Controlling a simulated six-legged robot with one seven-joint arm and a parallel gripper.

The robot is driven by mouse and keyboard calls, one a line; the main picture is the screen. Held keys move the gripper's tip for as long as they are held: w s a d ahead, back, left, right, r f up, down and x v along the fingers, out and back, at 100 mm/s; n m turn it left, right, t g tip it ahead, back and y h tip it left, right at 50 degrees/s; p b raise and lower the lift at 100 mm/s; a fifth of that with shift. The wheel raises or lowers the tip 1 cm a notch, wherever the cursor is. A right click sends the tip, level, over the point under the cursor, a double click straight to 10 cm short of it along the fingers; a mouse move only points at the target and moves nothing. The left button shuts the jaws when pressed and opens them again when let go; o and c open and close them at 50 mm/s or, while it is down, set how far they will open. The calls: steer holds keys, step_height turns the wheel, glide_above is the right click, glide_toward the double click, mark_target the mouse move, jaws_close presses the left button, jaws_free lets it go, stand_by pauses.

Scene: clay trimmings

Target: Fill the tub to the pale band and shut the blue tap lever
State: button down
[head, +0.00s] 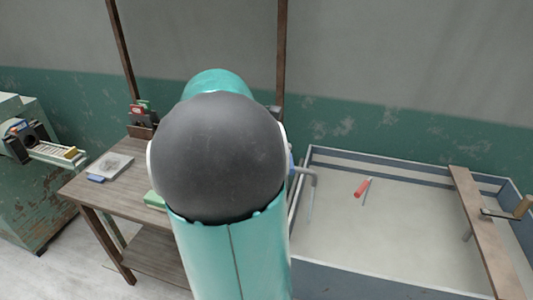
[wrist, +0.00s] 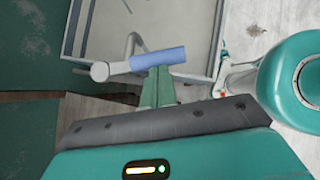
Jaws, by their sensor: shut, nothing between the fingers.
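The tub (head: 400,277) has blue-grey walls and stands at the right in the head view. A pale band (head: 400,168) runs along its inner far wall. A flat beige surface fills the inside below the band; I cannot tell its exact level. The grey tap spout (head: 308,172) bends over the tub's left side and also shows in the wrist view (wrist: 132,42). The blue tap lever (wrist: 158,60) lies crosswise at the tips of my gripper (wrist: 157,75). The green fingers are shut with nothing between them. Whether they touch the lever is unclear. My arm hides the gripper in the head view.
A red-handled object (head: 362,187) is inside the tub area. A wooden plank (head: 478,225) crosses the tub's right part. A wooden table (head: 75,187) at the left holds a grey slab (head: 110,165) and a small blue block (head: 96,178). A green machine (head: 40,205) stands at far left.

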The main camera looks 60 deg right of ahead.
steer(key=shift+s, duration=0.45)
steer(key=v, duration=1.3)
steer(key=shift+w+a+r, duration=0.15)
steer(key=shift+w+r, duration=0.1)
steer(key=shift+s, duration=0.15)
